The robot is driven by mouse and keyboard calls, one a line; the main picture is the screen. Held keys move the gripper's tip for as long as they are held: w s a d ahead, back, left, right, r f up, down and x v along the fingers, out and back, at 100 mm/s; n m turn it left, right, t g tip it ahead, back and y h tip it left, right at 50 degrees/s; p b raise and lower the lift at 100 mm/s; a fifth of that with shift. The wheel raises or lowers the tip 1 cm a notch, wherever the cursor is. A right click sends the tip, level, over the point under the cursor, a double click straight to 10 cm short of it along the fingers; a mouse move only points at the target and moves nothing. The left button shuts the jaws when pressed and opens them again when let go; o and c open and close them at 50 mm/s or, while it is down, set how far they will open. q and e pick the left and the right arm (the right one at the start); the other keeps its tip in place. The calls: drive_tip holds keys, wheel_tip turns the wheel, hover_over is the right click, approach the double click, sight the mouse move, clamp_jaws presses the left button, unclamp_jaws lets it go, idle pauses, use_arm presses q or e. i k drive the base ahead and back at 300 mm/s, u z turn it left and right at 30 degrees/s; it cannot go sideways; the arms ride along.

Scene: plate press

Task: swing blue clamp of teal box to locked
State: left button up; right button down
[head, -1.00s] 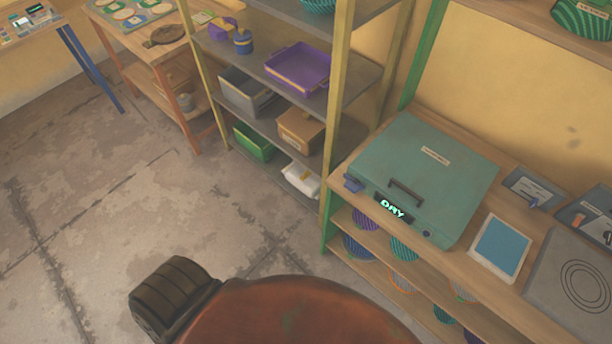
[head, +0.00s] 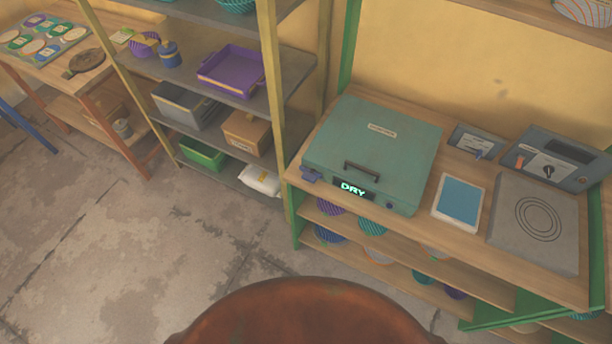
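The teal box (head: 378,150) sits on the wooden bench top right of centre, with its lid down. A dark handle (head: 362,170) and a lit "DRY" display (head: 353,188) are on its front side. A small blue clamp (head: 311,175) sticks out at its front left corner. I cannot tell from this distance whether the clamp is locked. A small dark blue knob (head: 389,205) is at the front right. Neither of my grippers is in view.
To the right on the bench are a blue-screened tablet (head: 459,202), a small grey switch box (head: 477,142), a control unit (head: 548,158) and a grey plate with rings (head: 538,220). A shelf rack (head: 272,110) stands left of the bench. Open floor (head: 120,240) lies at lower left.

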sight(311, 175)
drive_tip(key=u, duration=1.6)
drive_tip(key=i, duration=1.85)
drive_tip(key=z, duration=3.7)
